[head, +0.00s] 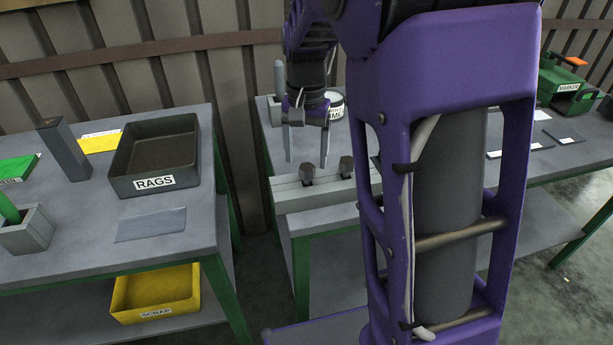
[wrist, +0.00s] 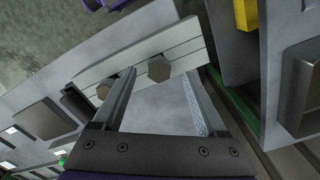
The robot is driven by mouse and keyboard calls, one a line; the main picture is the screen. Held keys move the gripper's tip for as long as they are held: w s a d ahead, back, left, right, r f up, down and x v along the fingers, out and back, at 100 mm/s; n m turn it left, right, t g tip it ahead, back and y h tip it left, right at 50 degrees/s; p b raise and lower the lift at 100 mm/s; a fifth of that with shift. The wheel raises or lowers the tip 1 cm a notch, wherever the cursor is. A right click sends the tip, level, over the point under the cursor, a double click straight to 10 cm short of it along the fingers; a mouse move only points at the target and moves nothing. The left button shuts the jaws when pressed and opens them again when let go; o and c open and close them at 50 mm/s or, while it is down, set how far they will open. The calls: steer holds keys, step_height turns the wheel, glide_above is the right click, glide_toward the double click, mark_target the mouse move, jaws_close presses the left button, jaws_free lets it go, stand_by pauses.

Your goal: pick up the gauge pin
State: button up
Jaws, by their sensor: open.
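My gripper (head: 306,160) is open and points down over the middle bench, just behind a long pale grey block (head: 320,195). Two dark hexagonal heads, one on the left (head: 307,172) and one on the right (head: 346,164), stand on the block. In the wrist view the open fingers (wrist: 159,74) have nothing between them but bare bench top; one hex head (wrist: 159,68) shows near the fingertips and the other (wrist: 104,90) by the left finger. A grey upright rod (head: 279,78) stands behind the gripper. I cannot tell which piece is the gauge pin.
A white labelled can (head: 334,104) stands close behind my gripper. The left bench holds a RAGS bin (head: 155,155), a dark upright post (head: 64,150) and a small grey holder (head: 27,232). A yellow SCRAP bin (head: 155,293) is below. A gap separates the benches.

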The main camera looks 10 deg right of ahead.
mark_target(307, 167)
step_height(307, 167, down, 4)
steer(key=shift+d+f+b, duration=0.1)
steer(key=shift+f+b, duration=0.15)
steer(key=shift+b, duration=0.2)
jaws_close()
